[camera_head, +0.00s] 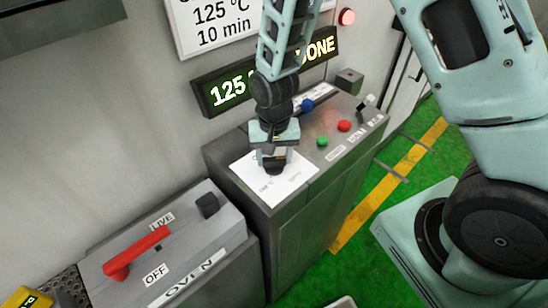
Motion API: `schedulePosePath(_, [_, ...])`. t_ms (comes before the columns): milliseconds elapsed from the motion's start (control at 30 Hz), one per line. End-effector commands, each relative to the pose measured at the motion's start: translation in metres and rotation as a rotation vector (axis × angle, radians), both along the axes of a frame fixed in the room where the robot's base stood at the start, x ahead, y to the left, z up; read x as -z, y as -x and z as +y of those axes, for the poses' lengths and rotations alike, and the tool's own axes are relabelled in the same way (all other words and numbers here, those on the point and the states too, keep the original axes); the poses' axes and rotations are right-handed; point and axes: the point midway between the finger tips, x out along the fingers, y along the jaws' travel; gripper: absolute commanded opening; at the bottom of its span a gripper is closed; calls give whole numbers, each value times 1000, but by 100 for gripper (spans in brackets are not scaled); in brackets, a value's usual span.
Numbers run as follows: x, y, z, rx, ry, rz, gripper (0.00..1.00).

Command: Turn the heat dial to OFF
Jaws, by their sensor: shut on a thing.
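The heat dial (275,170) is a dark round knob on a white label sheet (243,166) on top of the grey control cabinet. My gripper (274,160) points down over the sheet and is shut on the dial. The fingers and wrist cover most of the knob, so its pointer cannot be seen. The print on the sheet is too small to read surely.
The cabinet top also has a green button (322,141), a red button (344,126) and a blue knob (307,105). A lit display (228,91) is behind. A grey OVEN box (205,240) with a red lever (137,252) stands left.

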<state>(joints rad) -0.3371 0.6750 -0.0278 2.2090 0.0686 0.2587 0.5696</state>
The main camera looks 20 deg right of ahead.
Motion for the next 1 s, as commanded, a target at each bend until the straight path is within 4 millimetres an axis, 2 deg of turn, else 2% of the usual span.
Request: schedulePosePath(1000, [0,0,0,-966,0,-1,32])
